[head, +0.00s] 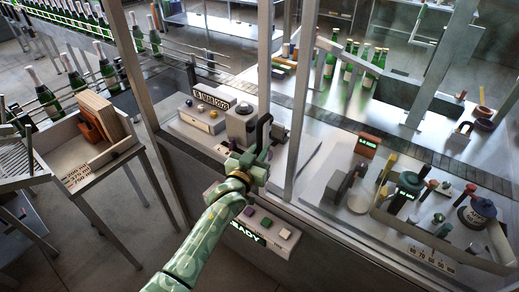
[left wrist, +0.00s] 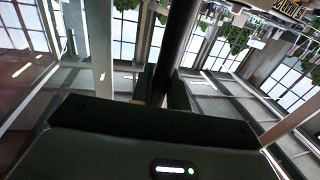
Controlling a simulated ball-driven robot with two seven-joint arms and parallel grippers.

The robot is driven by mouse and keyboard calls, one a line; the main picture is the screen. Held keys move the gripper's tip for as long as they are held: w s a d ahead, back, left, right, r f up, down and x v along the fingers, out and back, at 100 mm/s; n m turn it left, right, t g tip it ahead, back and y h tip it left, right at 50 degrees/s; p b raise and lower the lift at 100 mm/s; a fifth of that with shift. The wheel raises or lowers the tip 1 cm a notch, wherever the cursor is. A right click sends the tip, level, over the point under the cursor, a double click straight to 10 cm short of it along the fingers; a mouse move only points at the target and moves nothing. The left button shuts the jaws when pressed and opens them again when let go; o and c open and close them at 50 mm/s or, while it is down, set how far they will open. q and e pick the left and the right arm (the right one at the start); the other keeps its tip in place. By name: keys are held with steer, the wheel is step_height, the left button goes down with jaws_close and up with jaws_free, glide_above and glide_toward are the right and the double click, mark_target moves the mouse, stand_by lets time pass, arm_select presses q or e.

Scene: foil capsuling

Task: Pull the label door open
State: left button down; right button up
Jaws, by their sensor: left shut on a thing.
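My left gripper (head: 260,160) reaches up from the bottom of the head view and is shut on a black upright bar handle (head: 265,130). In the left wrist view the dark bar (left wrist: 180,45) runs between the two fingers (left wrist: 161,88). The handle stands in front of the label unit, beside a pale metal post (head: 264,65). The label door's clear panel is hard to make out, and I cannot tell how far it stands open. The label unit's date display (head: 211,99) shows behind the handle. My right gripper is not in view.
A second metal post (head: 300,100) stands just right of the handle. Below is a button panel (head: 262,227) with a green lit display. A side table (head: 60,165) with a wooden box stands at left. Green bottles (head: 48,97) line a conveyor. Open floor lies at lower left.

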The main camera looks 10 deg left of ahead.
arm_select(q)
steer(key=c, duration=1.5)
jaws_free()
steer(key=shift+o, duration=0.2)
steer(key=s+a+b, duration=0.1)
steer(key=s+a, duration=0.2)
steer(key=s, duration=1.3)
steer(key=shift+a, duration=0.1)
